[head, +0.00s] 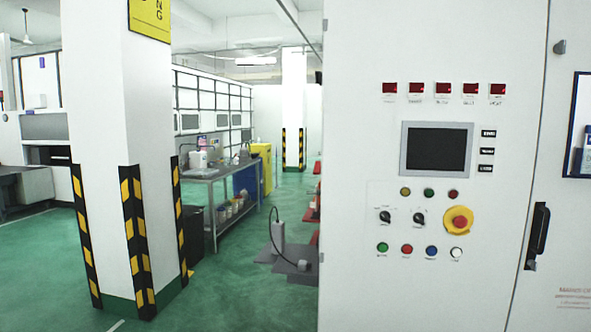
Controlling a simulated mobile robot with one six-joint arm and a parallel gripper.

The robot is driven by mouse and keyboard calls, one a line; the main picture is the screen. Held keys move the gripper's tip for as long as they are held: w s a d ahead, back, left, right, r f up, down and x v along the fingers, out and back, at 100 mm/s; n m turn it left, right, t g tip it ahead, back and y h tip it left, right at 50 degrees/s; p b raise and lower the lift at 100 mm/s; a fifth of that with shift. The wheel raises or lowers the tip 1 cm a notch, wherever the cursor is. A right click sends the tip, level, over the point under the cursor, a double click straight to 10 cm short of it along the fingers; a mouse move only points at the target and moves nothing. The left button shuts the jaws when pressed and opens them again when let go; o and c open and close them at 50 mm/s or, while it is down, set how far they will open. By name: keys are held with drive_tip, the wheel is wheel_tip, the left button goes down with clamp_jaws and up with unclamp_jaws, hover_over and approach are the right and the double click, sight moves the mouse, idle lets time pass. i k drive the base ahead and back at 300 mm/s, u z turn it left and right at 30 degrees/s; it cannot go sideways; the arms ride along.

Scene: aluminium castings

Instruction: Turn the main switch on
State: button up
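A white control cabinet (350,120) fills the right side of the head view. Its panel carries two black rotary switches, one at left (385,217) and one at right (419,219). I cannot read their labels, so I cannot tell which is the main switch or its position. A red emergency stop button (459,220) on a yellow round plate sits to their right. Small coloured lamps or buttons are above and below the switches, including a green one (382,247). A dark screen (437,149) is above. My gripper is not in view.
A white pillar (100,110) with yellow-black corner guards stands at left. A metal workbench (215,172) with items is behind it. A grey object with a cable (278,232) stands left of the cabinet. A black door handle (538,235) projects at right.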

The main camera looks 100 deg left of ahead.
sight(316, 169)
drive_tip(key=k, duration=0.95)
drive_tip(key=u, duration=2.45)
drive_tip(key=i, duration=0.45)
drive_tip(key=z, duration=0.15)
